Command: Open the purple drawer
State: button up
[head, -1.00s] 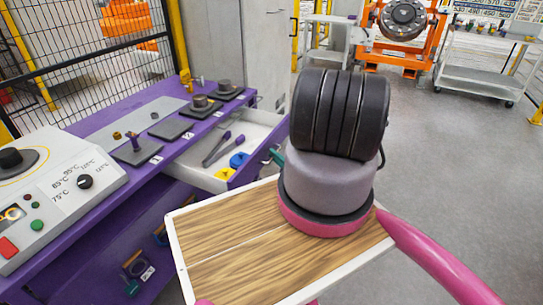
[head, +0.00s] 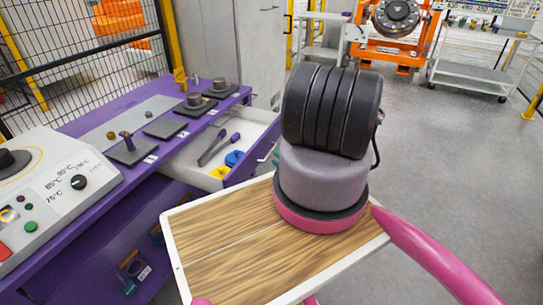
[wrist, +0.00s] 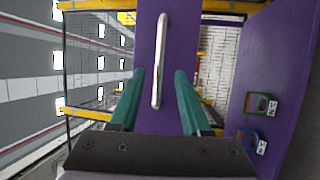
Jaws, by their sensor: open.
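The purple drawer (head: 262,157) stands pulled out of the purple workbench in the head view, with its pale inside showing. In the wrist view its purple front (wrist: 180,45) faces me, with a long silver handle (wrist: 160,55) upright in the picture. My gripper (wrist: 160,74) is open, with one green finger on each side of the handle's lower part. Gaps show between handle and fingers; I cannot tell how deep the handle sits between them. In the head view my arm hides nearly all of the gripper and the handle.
The drawer holds a dark tool (head: 212,148), a blue piece (head: 234,158) and a yellow piece (head: 219,172). The workbench (head: 100,185) carries dark pads and a control box (head: 50,190). A grey cabinet (head: 225,50) stands behind. Grey floor (head: 445,170) is clear at right.

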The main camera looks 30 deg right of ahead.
jog(key=v, duration=0.5)
jog(key=shift+s, duration=0.2)
